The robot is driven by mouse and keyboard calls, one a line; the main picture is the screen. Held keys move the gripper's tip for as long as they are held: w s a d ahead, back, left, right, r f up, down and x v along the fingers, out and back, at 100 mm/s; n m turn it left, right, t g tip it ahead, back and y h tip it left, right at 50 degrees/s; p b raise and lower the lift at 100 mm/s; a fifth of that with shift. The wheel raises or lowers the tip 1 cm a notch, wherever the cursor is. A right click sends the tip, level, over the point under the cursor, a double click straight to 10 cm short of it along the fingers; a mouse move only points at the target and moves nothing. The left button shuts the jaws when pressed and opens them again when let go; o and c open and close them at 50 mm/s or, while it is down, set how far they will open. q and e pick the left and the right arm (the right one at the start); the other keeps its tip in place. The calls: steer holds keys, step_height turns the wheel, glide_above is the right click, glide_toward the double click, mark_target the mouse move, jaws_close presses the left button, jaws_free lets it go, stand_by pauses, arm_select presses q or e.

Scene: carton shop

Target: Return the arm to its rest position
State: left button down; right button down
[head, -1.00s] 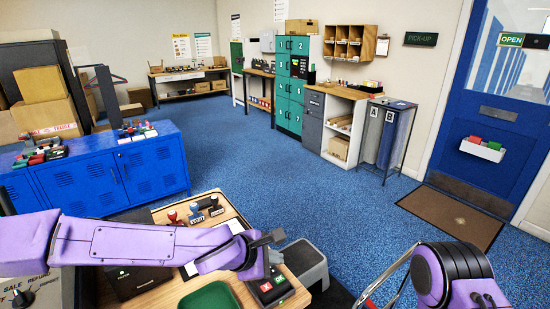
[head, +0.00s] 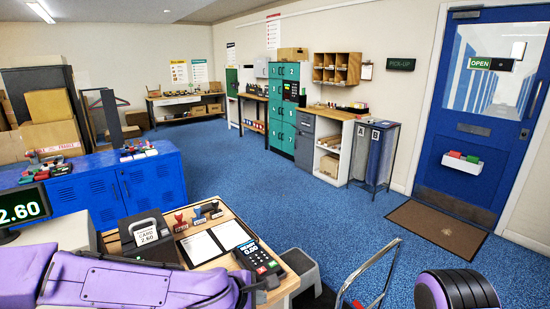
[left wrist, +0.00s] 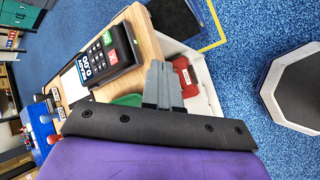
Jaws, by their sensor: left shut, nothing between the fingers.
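My left arm, purple, reaches in from the left over the near edge of the counter (head: 215,262) in the head view. My left gripper (head: 268,282) is at its end, small and partly hidden, just below the card terminal (head: 258,260). In the left wrist view the grey fingers of the left gripper (left wrist: 160,82) are together with nothing between them. The card terminal (left wrist: 110,50) shows there to the left of the fingers, apart from them. Part of my right arm shows at the lower right of the head view; its gripper is not visible.
A register display (head: 22,208) reads 2.60. A grey step stool (head: 300,268) stands beside the counter. The blue carpet (head: 300,210) beyond is clear.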

arm_select(q)
steer(key=s+a+f+m+y+b, duration=0.1)
steer(key=s+a+f+m+y, duration=0.1)
steer(key=s+a+f, duration=0.45)
steer(key=s+a+f+m+g+y+b, duration=0.1)
steer(key=s+a+f+y, duration=0.15)
steer(key=f, duration=0.75)
steer(key=s+a+f+m+y+b, duration=0.1)
steer(key=s+a+f+m+b, duration=0.1)
steer(key=s+a+f, duration=0.45)
steer(key=s+a+f+m+g+y+b, duration=0.1)
steer(key=s+a+f+m, duration=0.1)
steer(key=s+a+f, duration=0.3)
steer(key=s+a+f+m+g+y+b, duration=0.1)
steer(key=s+a+f+m+b, duration=0.1)
steer(key=s+a+f, duration=0.3)
steer(key=s+a+m, duration=0.1)
steer(key=s, duration=0.3)
steer(key=shift+s+f+y, duration=0.35)
steer(key=shift+f, duration=0.05)
